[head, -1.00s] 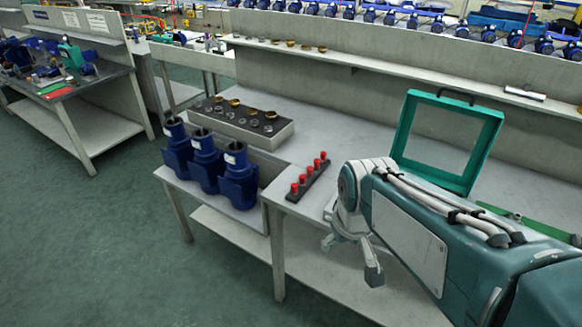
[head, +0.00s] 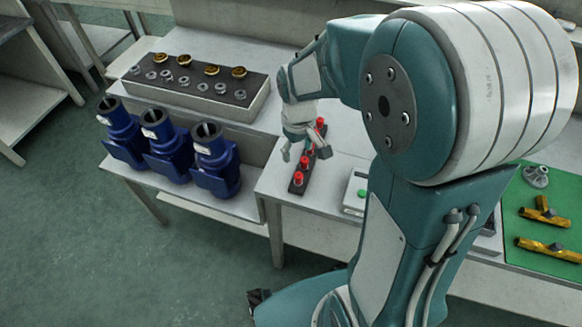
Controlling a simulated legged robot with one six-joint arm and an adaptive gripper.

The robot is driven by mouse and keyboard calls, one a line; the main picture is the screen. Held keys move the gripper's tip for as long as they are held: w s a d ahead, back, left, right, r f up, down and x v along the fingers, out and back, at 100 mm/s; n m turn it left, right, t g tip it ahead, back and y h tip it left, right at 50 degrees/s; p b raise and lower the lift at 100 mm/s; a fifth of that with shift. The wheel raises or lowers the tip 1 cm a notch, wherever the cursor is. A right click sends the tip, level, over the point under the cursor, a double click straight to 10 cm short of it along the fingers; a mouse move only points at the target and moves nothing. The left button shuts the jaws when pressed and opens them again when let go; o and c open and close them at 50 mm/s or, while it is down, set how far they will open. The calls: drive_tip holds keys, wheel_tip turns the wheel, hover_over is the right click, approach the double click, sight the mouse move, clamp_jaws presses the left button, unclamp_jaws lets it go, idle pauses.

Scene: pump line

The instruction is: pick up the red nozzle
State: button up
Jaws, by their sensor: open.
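Several red nozzles (head: 298,178) stand upright in a row on a narrow dark rack (head: 297,189) near the left end of the workbench. My gripper (head: 305,153) is open and points down over the rack, with its fingers spread to either side of the row. It partly hides the middle nozzles. One nozzle (head: 320,122) shows behind it at the far end of the row. I cannot tell whether the fingers touch a nozzle or how high they are above the rack.
Three blue pump bodies (head: 209,160) stand on a lower shelf at left. Behind them is a tray (head: 190,103) of brass and steel parts. A green mat (head: 555,215) with brass fittings (head: 545,247) lies at right. A white device with a green button (head: 357,190) sits nearer.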

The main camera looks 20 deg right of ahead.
hover_over(298, 175)
drive_tip(key=f, duration=0.4)
drive_tip(key=shift+w+d+f, duration=0.15)
drive_tip(key=shift+d, duration=0.1)
drive_tip(key=f, duration=0.5)
drive_tip(key=shift+s+a, duration=0.2)
drive_tip(key=shift+a, duration=0.1)
drive_tip(key=shift+f, duration=0.45)
drive_tip(key=shift+d, duration=0.1)
clamp_jaws()
